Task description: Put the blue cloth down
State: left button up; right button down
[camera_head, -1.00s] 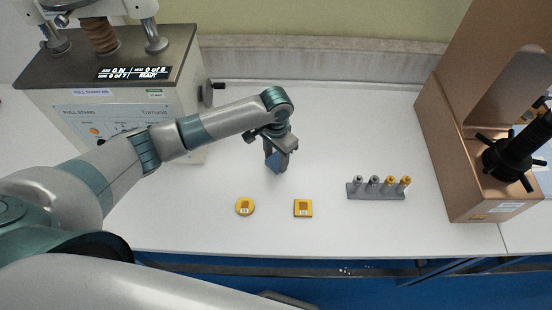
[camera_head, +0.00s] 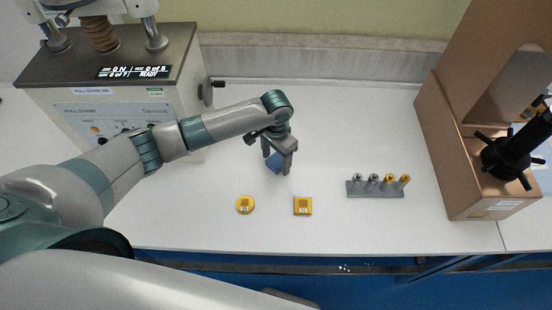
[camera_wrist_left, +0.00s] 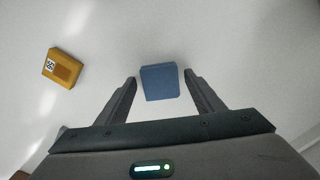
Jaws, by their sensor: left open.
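The blue cloth (camera_head: 274,163) is a small folded block on the white table, below my left gripper (camera_head: 279,166) in the head view. In the left wrist view the cloth (camera_wrist_left: 159,82) lies between and just beyond the fingertips of my left gripper (camera_wrist_left: 160,82). A gap shows on each side of it. The left gripper is open and the fingers do not touch the cloth. My right gripper is not in view.
A grey rack (camera_head: 376,189) with several pegs stands to the right. The pull stand (camera_head: 130,110) is at left, a tan tester (camera_head: 440,150) at right.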

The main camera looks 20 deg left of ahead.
aim_at(276, 162)
pick_arm(q)
notch_tip(276, 162, up, 12)
jog(key=b, duration=0.2)
dwell(0.4)
jog(key=shift+s, duration=0.1)
dwell(0.7)
